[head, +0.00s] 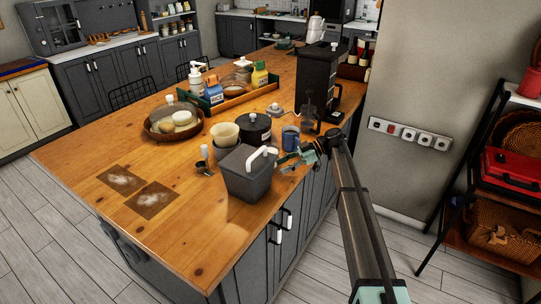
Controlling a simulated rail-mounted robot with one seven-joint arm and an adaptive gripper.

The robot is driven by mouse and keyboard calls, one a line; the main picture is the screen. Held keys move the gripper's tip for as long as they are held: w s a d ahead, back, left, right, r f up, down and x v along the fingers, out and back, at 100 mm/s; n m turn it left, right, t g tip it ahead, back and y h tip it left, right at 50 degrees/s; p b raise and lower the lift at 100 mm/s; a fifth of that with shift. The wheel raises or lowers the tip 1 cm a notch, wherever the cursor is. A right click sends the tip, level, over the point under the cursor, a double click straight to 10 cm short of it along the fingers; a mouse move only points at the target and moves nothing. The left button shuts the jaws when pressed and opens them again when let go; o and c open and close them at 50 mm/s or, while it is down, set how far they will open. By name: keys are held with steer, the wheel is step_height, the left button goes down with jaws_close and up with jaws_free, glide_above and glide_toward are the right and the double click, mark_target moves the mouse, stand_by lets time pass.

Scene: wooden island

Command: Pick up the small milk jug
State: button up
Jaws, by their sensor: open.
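My gripper (288,160) is open and empty. It is over the right edge of the wooden island (95,160), just right of a grey box with a white bar (247,180). A small blue cup-like vessel (290,139) stands just behind my gripper. A dark jug-like vessel (309,121) stands farther back, by the black coffee machine (317,80). I cannot tell for certain which of these is the small milk jug. My arm hides part of the island edge.
A black lidded pot (254,127) and a beige cup (224,132) stand behind the grey box. A round tray (152,133) and a long green tray (262,92) lie farther back. Two brown mats (121,180) (152,200) lie on the left.

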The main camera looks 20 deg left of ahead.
steer(key=shift+x, duration=1.15)
jaws_close()
steer(key=shift+r, duration=0.25)
step_height(320, 180, up, 19)
steer(key=b, duration=0.5)
steer(key=shift+r, duration=0.2)
stand_by(0.4)
steer(key=shift+r+b, duration=0.1)
steer(key=shift+b, duration=0.2)
